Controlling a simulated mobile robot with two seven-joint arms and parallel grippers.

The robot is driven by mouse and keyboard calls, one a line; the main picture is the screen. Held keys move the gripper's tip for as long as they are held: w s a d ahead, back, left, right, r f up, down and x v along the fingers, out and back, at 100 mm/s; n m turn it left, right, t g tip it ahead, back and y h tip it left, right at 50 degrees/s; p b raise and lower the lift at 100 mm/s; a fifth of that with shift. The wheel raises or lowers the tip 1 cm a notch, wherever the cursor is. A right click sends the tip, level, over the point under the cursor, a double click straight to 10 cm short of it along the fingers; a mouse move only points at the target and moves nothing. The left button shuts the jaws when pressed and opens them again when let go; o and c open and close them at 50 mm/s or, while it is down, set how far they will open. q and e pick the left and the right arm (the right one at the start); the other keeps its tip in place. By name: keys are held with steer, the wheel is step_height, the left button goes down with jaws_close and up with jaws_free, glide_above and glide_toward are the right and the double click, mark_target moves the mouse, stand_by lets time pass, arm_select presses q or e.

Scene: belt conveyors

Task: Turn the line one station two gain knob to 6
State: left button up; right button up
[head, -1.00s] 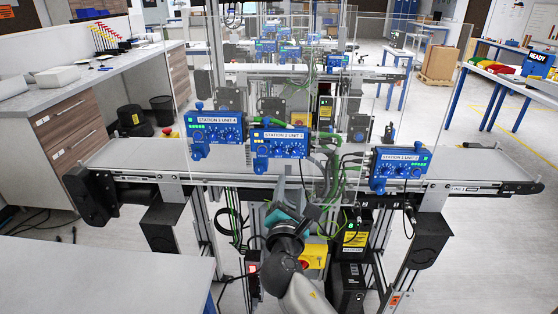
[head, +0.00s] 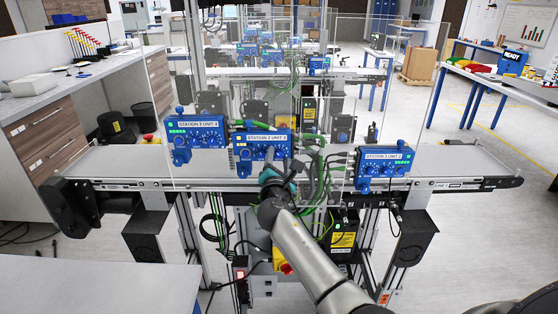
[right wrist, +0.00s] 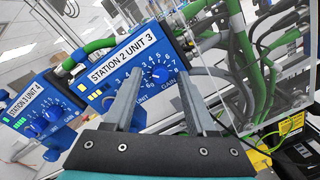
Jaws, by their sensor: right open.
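The blue station 2 unit (head: 246,139) hangs on the front conveyor in the head view, and its label reads "STATION 2 UNIT 3" in the right wrist view (right wrist: 95,82). Its blue gain knob (right wrist: 160,74) sits inside a ring of white digits, over the word GAIN. The knob's pointer is too small to read surely. My right gripper (head: 272,158) is in front of this unit. In the right wrist view its two grey fingers (right wrist: 163,78) are apart, with the gain knob showing between their tips. The left finger partly covers the UNIT dial. My left gripper is out of view.
A station 3 unit (head: 195,137) stands close on the left, and another blue unit (head: 382,166) is farther right. Green and black cables (head: 318,172) crowd the right side of the station 2 unit. A clear panel (head: 345,75) rises behind. The belt (head: 110,160) is empty.

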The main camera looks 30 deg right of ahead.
steer(key=shift+w+d, duration=0.1)
jaws_close()
stand_by(0.5)
